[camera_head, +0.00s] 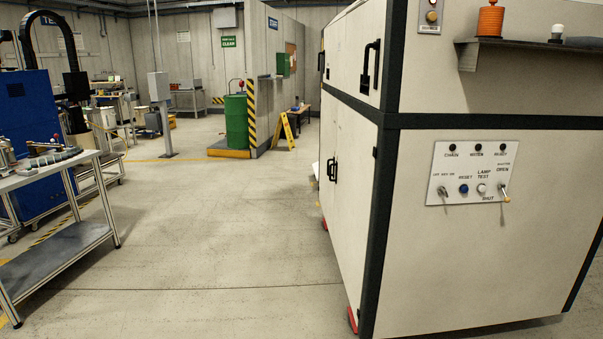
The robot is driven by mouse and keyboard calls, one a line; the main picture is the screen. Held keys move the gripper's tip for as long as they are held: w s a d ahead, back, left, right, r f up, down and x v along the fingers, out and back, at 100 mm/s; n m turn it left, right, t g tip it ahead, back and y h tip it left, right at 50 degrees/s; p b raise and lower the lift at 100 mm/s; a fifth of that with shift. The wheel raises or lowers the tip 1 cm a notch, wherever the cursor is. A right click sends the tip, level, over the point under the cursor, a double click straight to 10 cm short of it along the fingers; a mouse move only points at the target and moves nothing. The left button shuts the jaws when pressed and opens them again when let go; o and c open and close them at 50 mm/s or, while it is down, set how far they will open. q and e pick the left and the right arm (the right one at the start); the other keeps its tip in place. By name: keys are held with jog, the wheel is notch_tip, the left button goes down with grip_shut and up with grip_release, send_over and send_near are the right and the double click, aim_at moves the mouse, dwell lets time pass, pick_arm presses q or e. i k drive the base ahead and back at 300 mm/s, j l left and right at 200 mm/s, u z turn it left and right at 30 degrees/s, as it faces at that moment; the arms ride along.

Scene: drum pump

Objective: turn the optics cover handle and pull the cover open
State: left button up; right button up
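A large cream cabinet with dark edge trim (480,240) fills the right side. Its left face shows an upper panel with a black upright handle (371,66) near the front corner. A smaller black handle (332,169) sits on the lower doors of that face. Another dark handle (321,61) shows farther back on the upper part. The panels look shut. No label shows which panel is the optics cover. Neither of my grippers is in view.
The front face carries a switch panel (472,172) and a shelf (530,43) with an orange spool. A metal cart (62,165) and blue machine (28,115) stand at left. A green drum (236,122) and yellow stand (284,128) stand behind. Open floor (215,240) lies between cart and cabinet.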

aim_at(366, 24)
jog(key=i+z, duration=0.3)
jog(key=i+j+z, duration=0.25)
jog(key=i, duration=0.3)
jog(key=i+j, duration=0.15)
jog(key=i+j+z, duration=0.1)
jog(key=j, duration=0.2)
